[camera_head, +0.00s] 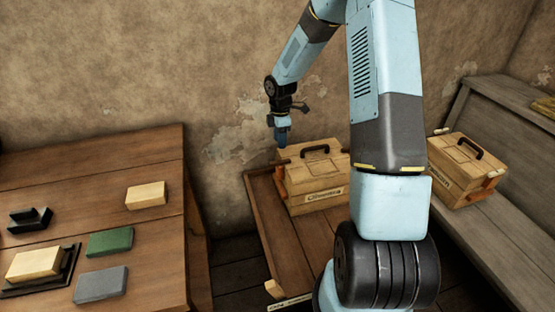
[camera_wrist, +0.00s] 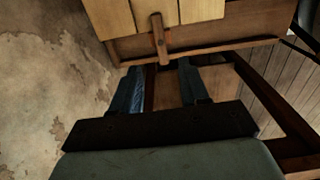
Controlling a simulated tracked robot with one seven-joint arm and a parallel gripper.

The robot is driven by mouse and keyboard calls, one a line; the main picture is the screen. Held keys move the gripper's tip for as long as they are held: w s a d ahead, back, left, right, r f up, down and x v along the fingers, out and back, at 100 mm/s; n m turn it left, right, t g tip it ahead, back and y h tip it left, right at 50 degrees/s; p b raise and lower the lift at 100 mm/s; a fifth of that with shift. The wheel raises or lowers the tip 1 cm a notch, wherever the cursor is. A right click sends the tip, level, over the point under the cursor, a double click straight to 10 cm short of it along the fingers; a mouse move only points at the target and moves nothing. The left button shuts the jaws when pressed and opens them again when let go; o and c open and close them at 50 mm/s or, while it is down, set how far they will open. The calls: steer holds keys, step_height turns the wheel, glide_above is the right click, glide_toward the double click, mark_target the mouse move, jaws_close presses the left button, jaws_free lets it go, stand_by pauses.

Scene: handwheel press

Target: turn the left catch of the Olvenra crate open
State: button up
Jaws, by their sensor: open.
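The Olvenra crate (camera_head: 312,182) is a pale wooden box with a dark handle on its lid and a name label on its front. Its left catch (camera_head: 280,181) shows as a small orange-brown piece at the left side. In the wrist view the crate (camera_wrist: 200,10) fills the top, with a wooden catch bar (camera_wrist: 160,40) on its side. My gripper (camera_head: 281,138) is above the crate's left end, pointing down. In the wrist view my gripper (camera_wrist: 160,68) is open, and the bar's near end appears between the fingertips. I cannot tell the depth gap or any contact.
The crate stands on a low wooden stand (camera_head: 283,240). A second labelled crate (camera_head: 465,172) sits on a grey bench (camera_head: 495,215) at right. A table (camera_head: 85,170) at left carries several blocks. The wall (camera_head: 230,90) is close behind my gripper.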

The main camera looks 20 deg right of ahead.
mark_target(280, 161)
step_height(280, 161, down, 10)
steer(key=shift+r, duration=0.1)
stand_by(0.4)
